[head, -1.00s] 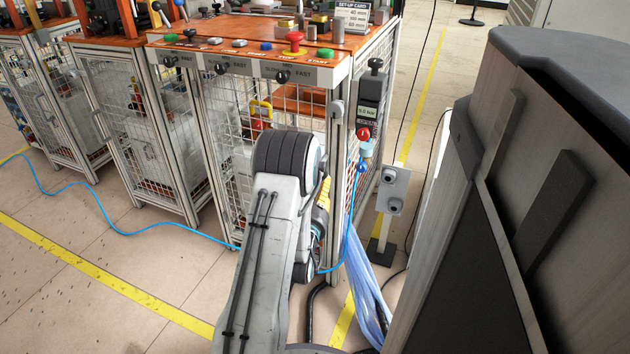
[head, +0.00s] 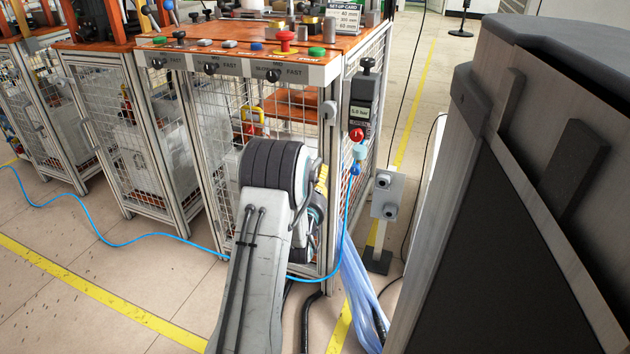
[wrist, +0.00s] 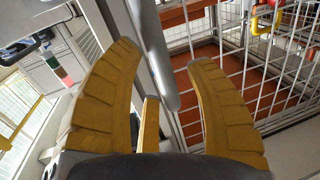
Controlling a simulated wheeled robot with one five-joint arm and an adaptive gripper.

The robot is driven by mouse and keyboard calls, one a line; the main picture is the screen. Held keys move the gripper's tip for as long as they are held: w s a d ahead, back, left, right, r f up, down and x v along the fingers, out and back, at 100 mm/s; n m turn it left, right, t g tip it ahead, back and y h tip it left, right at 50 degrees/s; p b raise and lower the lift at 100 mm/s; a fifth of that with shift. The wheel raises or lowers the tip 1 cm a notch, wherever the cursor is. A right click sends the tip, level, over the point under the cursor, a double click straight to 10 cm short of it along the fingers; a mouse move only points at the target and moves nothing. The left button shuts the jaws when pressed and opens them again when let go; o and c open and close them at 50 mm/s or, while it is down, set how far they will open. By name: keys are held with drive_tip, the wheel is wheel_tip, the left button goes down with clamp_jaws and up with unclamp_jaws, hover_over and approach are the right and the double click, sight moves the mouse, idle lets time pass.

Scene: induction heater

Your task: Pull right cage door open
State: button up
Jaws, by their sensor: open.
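The right cage door (head: 285,124) is a wire-mesh panel in a grey frame, below the orange-topped bench. It looks closed. Its lower part is hidden behind my arm. A rounded grey handle (head: 330,112) shows at its right post. In the wrist view, a grey bar (wrist: 158,60), apparently this handle, runs beside the door mesh (wrist: 262,85). My gripper (wrist: 165,65) is open, with its yellow fingers to either side of the bar's line. The bar appears beyond the fingertips, and I cannot tell whether they touch. In the head view, my gripper is mostly hidden behind my arm.
A control panel with knobs (head: 273,75) runs above the door. A blue hose (head: 130,240) crosses the floor, and pale tubing (head: 358,285) hangs right of the cage. A small sensor post (head: 382,200) and a large cabinet (head: 560,200) stand at right.

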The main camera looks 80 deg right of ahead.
clamp_jaws()
idle(0.4)
